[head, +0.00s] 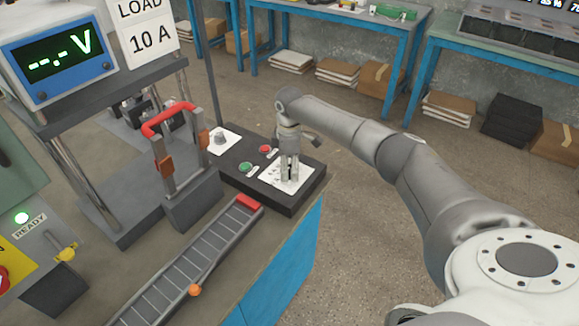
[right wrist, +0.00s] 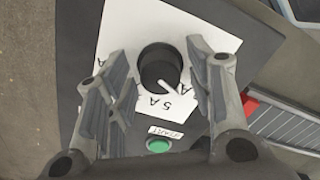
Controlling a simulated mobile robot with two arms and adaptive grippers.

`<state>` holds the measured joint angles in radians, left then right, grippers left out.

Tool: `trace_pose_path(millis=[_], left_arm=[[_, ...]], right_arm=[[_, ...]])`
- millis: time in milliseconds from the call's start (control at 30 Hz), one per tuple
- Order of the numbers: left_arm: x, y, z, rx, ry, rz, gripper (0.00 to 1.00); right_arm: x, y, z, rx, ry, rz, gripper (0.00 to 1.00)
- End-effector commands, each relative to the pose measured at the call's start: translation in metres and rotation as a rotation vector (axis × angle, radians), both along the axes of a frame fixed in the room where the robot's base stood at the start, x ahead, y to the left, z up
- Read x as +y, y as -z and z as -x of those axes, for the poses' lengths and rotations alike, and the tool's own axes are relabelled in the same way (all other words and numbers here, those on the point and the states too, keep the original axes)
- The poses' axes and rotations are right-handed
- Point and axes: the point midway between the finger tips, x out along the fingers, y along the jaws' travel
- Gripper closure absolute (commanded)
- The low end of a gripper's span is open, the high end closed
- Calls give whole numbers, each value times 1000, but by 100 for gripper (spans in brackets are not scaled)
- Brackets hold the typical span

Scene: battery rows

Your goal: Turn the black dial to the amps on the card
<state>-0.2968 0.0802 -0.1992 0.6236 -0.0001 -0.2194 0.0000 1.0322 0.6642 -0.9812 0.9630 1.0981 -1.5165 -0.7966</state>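The card (head: 150,38) at the top left of the head view reads "LOAD 10 A". The black dial (right wrist: 160,66) sits on a white label plate (right wrist: 125,25), which also shows in the head view (head: 270,177). A white pointer on the dial points to the lower right in the right wrist view, close to a "5 A" mark; other marks are partly hidden. My right gripper (head: 289,178) points down over the plate and hides the dial in the head view. In the right wrist view its open fingers (right wrist: 158,58) stand on either side of the dial, apart from it. My left gripper is not in view.
The black control box (head: 312,182) also bears a green button (head: 246,167), a red button (head: 265,149) and a grey knob (head: 219,138). A red-handled lever (head: 168,120) stands left of it. A meter (head: 58,57) shows "--.- V". A grey slotted rail (head: 190,255) lies in front.

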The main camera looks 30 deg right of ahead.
Motion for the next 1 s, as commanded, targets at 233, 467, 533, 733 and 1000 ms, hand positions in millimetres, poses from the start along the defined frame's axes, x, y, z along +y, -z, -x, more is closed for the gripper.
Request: trace_pose_path(millis=[233, 467, 533, 733, 1000], left_arm=[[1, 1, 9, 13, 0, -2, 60], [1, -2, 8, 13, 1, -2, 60], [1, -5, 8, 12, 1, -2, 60], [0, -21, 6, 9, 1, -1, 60], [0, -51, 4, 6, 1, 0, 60]], right_arm=[[0, 0, 0, 0, 0, 0, 88], [0, -1, 0, 1, 14, -1, 91], [1, -2, 0, 2, 30, -1, 91], [2, -4, 1, 3, 126, -3, 91], [2, -5, 1, 4, 357, -4, 91]])
